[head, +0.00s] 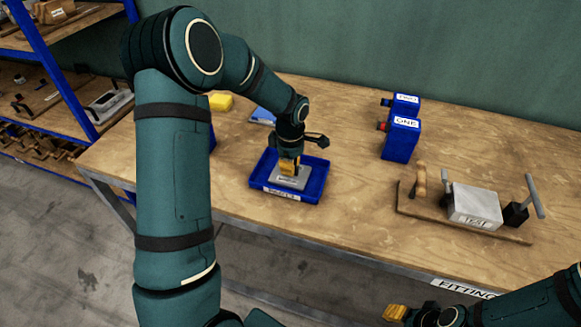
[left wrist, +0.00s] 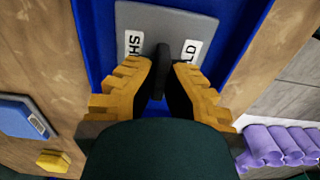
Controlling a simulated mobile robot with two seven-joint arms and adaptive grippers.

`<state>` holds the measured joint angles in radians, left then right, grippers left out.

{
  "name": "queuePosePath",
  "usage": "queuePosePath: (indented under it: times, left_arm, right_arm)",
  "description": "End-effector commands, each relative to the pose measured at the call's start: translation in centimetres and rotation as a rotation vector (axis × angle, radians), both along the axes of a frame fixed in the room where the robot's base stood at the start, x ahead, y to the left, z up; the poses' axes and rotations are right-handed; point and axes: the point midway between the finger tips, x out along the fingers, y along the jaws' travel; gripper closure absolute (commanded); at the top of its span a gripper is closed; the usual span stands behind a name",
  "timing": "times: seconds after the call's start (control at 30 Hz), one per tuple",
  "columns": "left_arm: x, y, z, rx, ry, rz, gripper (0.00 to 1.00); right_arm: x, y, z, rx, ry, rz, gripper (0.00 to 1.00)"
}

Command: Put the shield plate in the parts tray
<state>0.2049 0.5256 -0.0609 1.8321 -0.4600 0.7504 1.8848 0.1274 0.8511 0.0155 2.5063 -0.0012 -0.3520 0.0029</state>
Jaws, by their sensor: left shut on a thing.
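The shield plate (head: 290,178) is a flat grey plate inside the blue parts tray (head: 318,186) on the workbench. In the left wrist view the plate (left wrist: 215,30) carries a white label partly hidden by a dark upright handle (left wrist: 162,62). My left gripper (head: 289,165) points down over the tray, and its yellow fingers (left wrist: 165,75) are shut on that handle. The plate lies within the tray walls (left wrist: 90,40); I cannot tell whether it rests fully on the floor. My right gripper (head: 418,314) is at the lower right, away from the tray, its jaw opening unclear.
Two blue units (head: 401,138) stand at the back. A wooden board (head: 425,214) with a grey block labelled TEST (head: 475,206) and handles lies at the right. A yellow block (head: 220,102) and a blue flat item (head: 262,117) lie behind my left arm. Bench between is clear.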

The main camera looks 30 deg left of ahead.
Motion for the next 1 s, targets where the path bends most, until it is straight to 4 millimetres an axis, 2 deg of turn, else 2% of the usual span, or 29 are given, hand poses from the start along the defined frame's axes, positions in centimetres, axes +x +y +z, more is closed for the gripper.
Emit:
queuePosePath:
  times: [0.37,0.4,0.47,0.83,1.0]
  left_arm:
    - [0.1,0.0,-0.5,0.0,-0.002,0.0,1.0]
    - [0.0,0.0,-0.5,0.0,0.0,0.0,0.83]
    - [0.0,0.0,-0.5,0.0,0.0,0.0,0.66]
    - [0.0,0.0,-0.1,0.0,-0.001,0.0,0.66]
    - [0.1,0.0,2.2,0.001,-0.004,0.0,0.66]
  right_arm:
    - [0.1,0.0,-0.4,0.0,-0.002,-0.001,0.53]
    - [0.1,0.0,-0.3,0.0,-0.002,-0.001,0.53]
    - [0.1,0.0,-0.3,0.0,-0.002,-0.001,0.53]
    - [0.0,0.0,0.0,0.0,-0.001,0.0,0.53]
    - [-0.1,0.0,0.5,0.0,0.001,0.0,0.53]
